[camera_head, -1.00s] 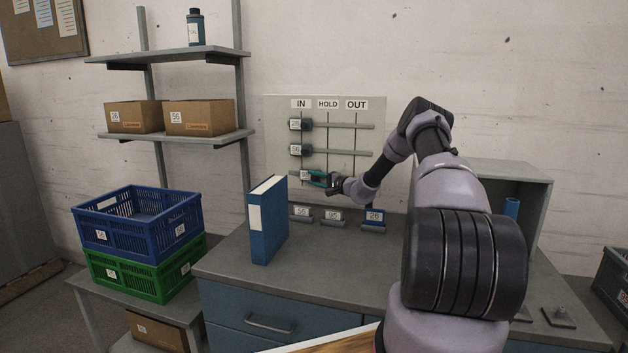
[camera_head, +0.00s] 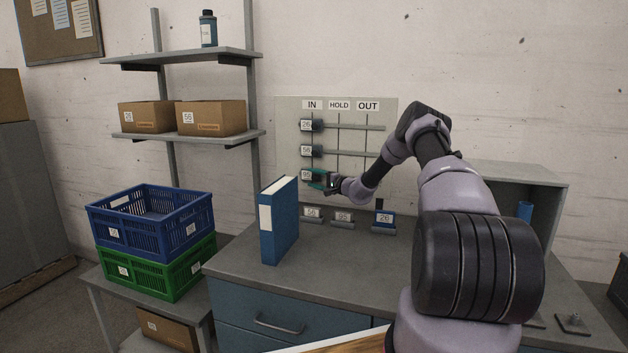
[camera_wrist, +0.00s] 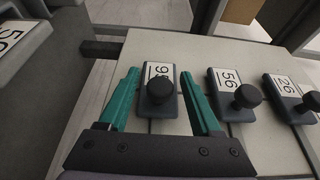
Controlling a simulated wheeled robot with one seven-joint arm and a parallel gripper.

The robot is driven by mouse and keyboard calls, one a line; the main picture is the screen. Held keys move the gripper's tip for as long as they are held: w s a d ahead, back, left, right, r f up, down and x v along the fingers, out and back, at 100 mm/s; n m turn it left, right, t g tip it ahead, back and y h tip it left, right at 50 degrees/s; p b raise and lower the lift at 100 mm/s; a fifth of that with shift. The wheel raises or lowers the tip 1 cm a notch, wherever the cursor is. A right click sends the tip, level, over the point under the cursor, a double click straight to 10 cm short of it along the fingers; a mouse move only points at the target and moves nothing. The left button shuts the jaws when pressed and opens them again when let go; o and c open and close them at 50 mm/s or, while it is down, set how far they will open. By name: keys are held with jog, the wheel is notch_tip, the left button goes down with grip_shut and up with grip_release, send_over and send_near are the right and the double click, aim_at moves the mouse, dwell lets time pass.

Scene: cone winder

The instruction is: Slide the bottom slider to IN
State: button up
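The bottom slider (camera_wrist: 158,90), labelled 95, has a dark plate and a round black knob. In the head view the bottom slider (camera_head: 307,175) sits at the left end of its row, under the IN label (camera_head: 312,104), roughly in line with the two upper sliders. My gripper (camera_head: 318,180) is at this slider. In the wrist view my gripper's (camera_wrist: 160,82) green fingers are apart, one on each side of the slider and knob. Narrow gaps show beside the plate; contact is hard to tell. The fingers partly cover the slider in the head view.
The 56 slider (camera_wrist: 232,95) and 26 slider (camera_wrist: 290,98) are also at IN on the board (camera_head: 290,190). Below stand small labelled holders (camera_head: 343,216) on the workbench (camera_head: 330,255). A blue binder (camera_head: 279,222) stands left of my gripper.

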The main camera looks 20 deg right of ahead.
jog(key=v, duration=1)
jog(key=shift+s+d, duration=0.2)
jog(key=shift+s, duration=0.15)
jog(key=s+a+r+n+g+y, duration=0.2)
jog(key=s+a+r+n+g, duration=0.4)
jog(key=a+r, duration=0.65)
jog(key=s+a+r+n+g+h, duration=0.1)
jog(key=s+a+r+g, duration=0.2)
jog(key=s, duration=0.4)
jog(key=s+a+r+n+g+h, duration=0.1)
jog(key=s+a+r, duration=0.2)
jog(key=s+r, duration=0.35)
jog(key=s+d+r+h, duration=0.1)
jog(key=s+r+h, duration=0.1)
jog(key=s, duration=0.8)
jog(key=s+d+r+t+h, duration=0.1)
jog(key=s+d+r+h, duration=0.1)
jog(key=s, duration=0.9)
jog(key=s+d+r+m+t+h, duration=0.1)
jog(key=s+d+r+h, duration=0.1)
jog(key=s, duration=0.8)
jog(key=shift+s+r+h, duration=0.35)
jog(key=shift+r+h, duration=0.25)
jog(key=shift+h, duration=0.4)
jog(key=shift+d, duration=0.1)
